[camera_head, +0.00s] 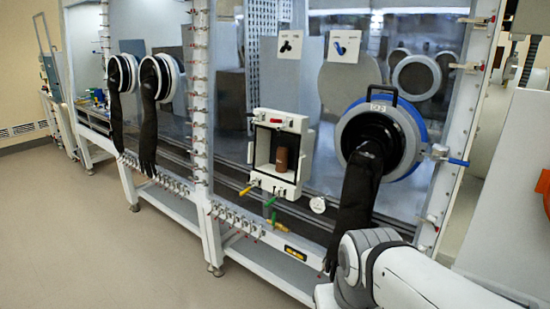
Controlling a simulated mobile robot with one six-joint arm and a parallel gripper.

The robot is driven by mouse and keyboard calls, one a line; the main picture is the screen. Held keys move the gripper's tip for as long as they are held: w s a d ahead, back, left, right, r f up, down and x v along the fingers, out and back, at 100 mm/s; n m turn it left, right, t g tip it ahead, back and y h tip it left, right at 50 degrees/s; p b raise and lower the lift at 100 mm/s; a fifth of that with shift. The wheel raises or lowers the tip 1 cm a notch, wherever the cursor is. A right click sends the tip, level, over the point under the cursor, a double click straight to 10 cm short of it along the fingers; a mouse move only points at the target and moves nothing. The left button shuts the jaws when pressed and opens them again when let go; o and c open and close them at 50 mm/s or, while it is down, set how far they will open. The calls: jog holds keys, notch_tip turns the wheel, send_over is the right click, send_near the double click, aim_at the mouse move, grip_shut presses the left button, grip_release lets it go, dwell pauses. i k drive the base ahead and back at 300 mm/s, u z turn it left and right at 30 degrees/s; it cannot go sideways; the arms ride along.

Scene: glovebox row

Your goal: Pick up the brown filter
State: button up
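The brown filter (282,160) is a small upright cylinder. It stands inside a white box-shaped port (252,150) on the front of the glovebox, and the port's front is open toward me. My white arm shows at the lower right, well to the right of the filter and apart from it. My gripper is not visible in this view, so whether it is open or shut does not show.
A blue-ringed glove port (418,121) with a hanging black glove (354,205) lies between my arm and the white port. Green and yellow valves (268,207) sit below the port. More glove ports (162,77) are at the left. The floor (120,250) at left is clear.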

aim_at(283, 152)
jog(key=u, duration=2)
jog(key=i, duration=2.6)
jog(key=z, duration=3.2)
